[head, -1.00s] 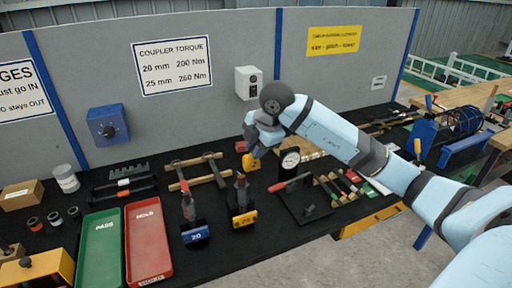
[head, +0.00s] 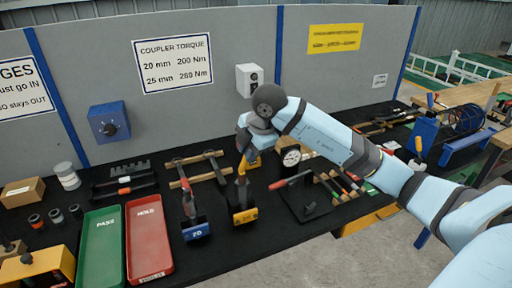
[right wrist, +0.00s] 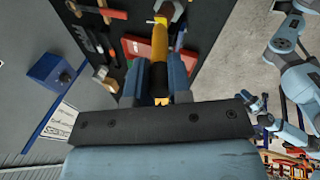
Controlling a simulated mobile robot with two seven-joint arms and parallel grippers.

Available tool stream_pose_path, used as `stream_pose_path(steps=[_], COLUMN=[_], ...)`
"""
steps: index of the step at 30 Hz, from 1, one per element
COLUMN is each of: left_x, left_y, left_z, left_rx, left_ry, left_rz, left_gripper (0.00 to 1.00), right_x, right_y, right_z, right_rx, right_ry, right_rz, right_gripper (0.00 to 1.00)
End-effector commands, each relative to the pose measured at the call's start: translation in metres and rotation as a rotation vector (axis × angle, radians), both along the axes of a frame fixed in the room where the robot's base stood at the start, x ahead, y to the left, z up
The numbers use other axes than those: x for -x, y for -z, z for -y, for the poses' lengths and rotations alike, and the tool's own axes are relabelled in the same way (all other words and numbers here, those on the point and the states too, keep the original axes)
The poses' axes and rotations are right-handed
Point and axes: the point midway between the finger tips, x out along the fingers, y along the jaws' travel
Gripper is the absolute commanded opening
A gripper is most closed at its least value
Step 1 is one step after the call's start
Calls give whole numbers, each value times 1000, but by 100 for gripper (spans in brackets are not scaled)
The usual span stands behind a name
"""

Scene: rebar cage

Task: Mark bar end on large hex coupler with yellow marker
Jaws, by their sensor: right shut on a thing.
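My right gripper (head: 246,155) is shut on the yellow marker (right wrist: 176,38), which hangs below the fingers in the head view. In the right wrist view the marker's far end is close to the grey hex coupler (right wrist: 168,10) and overlaps it; I cannot tell whether they touch. In the head view the large coupler (head: 241,193) stands in the yellow holder (head: 244,216), just below the gripper. The bar end is hidden or too small to make out. A smaller coupler (head: 188,207) stands in the blue holder marked 20 (head: 196,231).
A green PASS tray (head: 100,250) and a red HOLD tray (head: 148,240) lie to the left. A dial gauge (head: 291,157) stands just right of the gripper. The black table's front strip is mostly clear.

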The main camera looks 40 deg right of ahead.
Motion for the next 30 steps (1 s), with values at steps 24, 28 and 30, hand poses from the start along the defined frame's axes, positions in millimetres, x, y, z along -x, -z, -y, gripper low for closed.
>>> stream_pose_path(steps=[24, 28, 30], left_x=[0, 0, 0], left_y=[10, 12, 11], left_z=[-1, -1, -1], left_rx=[-1, -1, -1], left_ry=[-1, -1, -1], left_rz=[-2, -2, -2], left_gripper=[43, 43, 43], right_x=[1, 2, 2], right_y=[1, 0, -1], right_z=[17, 23, 23], right_rx=[2, 0, 1], right_ry=[1, 2, 1], right_rz=[-2, -2, -2], right_gripper=[0, 0, 0])
